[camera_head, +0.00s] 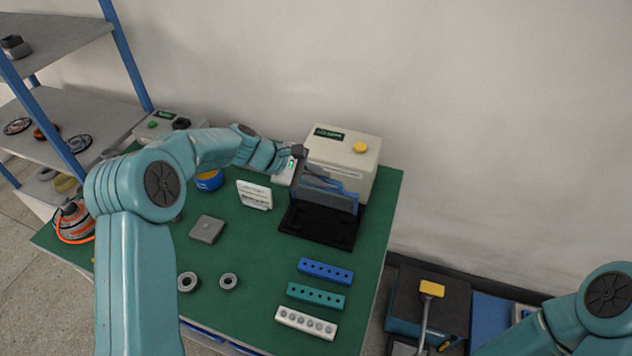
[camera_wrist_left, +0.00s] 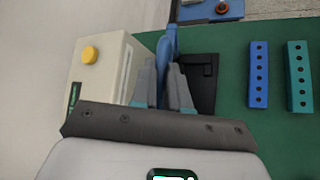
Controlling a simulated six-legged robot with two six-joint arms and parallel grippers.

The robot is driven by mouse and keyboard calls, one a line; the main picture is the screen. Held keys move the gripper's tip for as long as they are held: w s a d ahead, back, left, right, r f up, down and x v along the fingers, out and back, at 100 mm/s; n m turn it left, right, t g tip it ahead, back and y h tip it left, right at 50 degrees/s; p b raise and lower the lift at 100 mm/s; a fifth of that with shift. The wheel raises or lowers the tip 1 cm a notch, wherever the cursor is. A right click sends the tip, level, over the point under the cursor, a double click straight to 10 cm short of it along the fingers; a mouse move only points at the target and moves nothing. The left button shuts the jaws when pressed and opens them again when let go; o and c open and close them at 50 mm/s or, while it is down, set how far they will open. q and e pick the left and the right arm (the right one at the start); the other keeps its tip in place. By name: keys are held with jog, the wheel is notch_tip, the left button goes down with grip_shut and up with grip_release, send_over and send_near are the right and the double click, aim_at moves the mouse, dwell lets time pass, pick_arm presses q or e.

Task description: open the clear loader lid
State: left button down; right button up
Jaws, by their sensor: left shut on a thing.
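The loader is a cream box (camera_head: 345,150) with a yellow button and a black base plate (camera_head: 322,226) in front. The clear loader lid (camera_head: 332,196), a see-through bluish panel with a blue edge, stands raised near the back of the base plate, close to the box. The front of the plate is uncovered. My left gripper (camera_wrist_left: 163,85) is shut on the blue edge of the lid (camera_wrist_left: 165,45), with one finger on each side. In the head view the left fingers are partly hidden beside the box. My right gripper is out of view; only part of that arm shows at lower right.
On the green table (camera_head: 255,290) lie a blue block (camera_head: 325,271), a teal block (camera_head: 315,296) and a white block (camera_head: 305,323), all with holes. A white card stand (camera_head: 254,195), grey square plate (camera_head: 207,229) and two rings lie left of the loader. A shelf rack (camera_head: 75,110) stands at left.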

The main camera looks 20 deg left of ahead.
pick_arm(q)
jog(key=shift+w+d+p, duration=0.1)
jog(key=shift+w+p, duration=0.25)
jog(key=shift+w, duration=0.55)
jog(key=shift+g, duration=0.6)
jog(key=w+p, duration=0.4)
jog(key=w, duration=0.1)
jog(key=shift+w+r, duration=0.1)
jog(key=shift+n, duration=0.3)
jog(key=shift+d, duration=0.1)
jog(key=c, duration=1.4)
grip_release()
jog(key=shift+w, duration=0.1)
